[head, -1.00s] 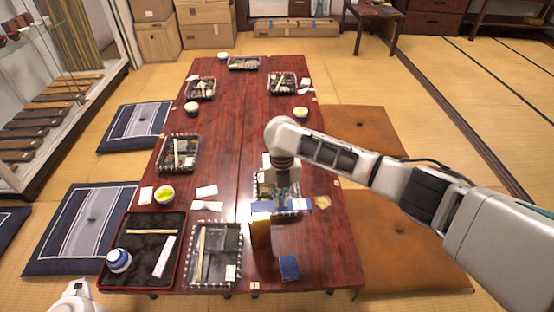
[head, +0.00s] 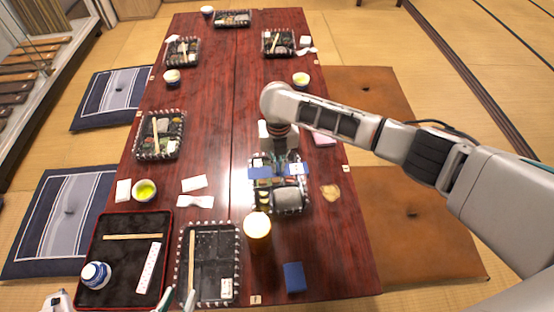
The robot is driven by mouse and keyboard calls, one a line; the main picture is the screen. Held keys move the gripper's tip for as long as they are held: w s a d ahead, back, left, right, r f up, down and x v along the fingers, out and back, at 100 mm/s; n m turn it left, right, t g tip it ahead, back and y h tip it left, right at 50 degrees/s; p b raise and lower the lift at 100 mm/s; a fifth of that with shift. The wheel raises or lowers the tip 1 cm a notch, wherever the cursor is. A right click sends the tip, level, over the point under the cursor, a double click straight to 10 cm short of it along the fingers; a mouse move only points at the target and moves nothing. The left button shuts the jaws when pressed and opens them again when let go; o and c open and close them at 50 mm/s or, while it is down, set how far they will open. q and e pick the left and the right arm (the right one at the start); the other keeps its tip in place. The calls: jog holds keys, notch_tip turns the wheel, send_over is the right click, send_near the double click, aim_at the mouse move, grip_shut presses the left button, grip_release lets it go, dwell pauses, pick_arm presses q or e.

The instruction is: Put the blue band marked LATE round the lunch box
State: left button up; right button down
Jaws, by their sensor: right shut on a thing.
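The blue band shows as two blue pieces, left (head: 260,172) and right (head: 299,169), on either side of my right gripper (head: 281,160). The right piece has a pale mark too small to read. My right gripper is shut on the band, which spans the far part of a filled black lunch box (head: 289,200) with a light dashed edge. I cannot tell whether the band touches the box or goes round it. My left gripper (head: 177,299) shows only its fingertips at the bottom edge, apart and empty.
An amber cup (head: 257,232) stands close in front of the lunch box, with a small blue block (head: 294,277) nearer. A tan item (head: 331,193) lies right of the lunch box.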

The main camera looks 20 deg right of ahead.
aim_at(279, 173)
jog(key=f, duration=0.1)
jog(key=f+b, duration=0.2)
jog(key=f, duration=0.1)
jog(key=shift+s+f, duration=0.1)
jog(key=shift+s, duration=0.15)
jog(key=shift+w+f, duration=0.1)
jog(key=shift+f, duration=0.55)
pick_arm(q)
jog(key=shift+w+d+r+n+t+h, duration=0.3)
jog(key=shift+w+d+r+n, duration=0.1)
jog(key=shift+w+d+r, duration=0.4)
pick_arm(e)
jog(key=shift+w+f, duration=0.1)
jog(key=shift+f, duration=0.25)
pick_arm(q)
jog(key=shift+s+f, duration=0.1)
jog(key=shift+s, duration=0.25)
jog(key=shift+w, duration=0.2)
pick_arm(e)
jog(key=shift+f, duration=0.35)
pick_arm(q)
jog(key=shift+s, duration=0.1)
pick_arm(e)
jog(key=shift+f, duration=0.25)
pick_arm(q)
jog(key=shift+s, duration=0.15)
pick_arm(e)
jog(key=shift+f, duration=0.25)
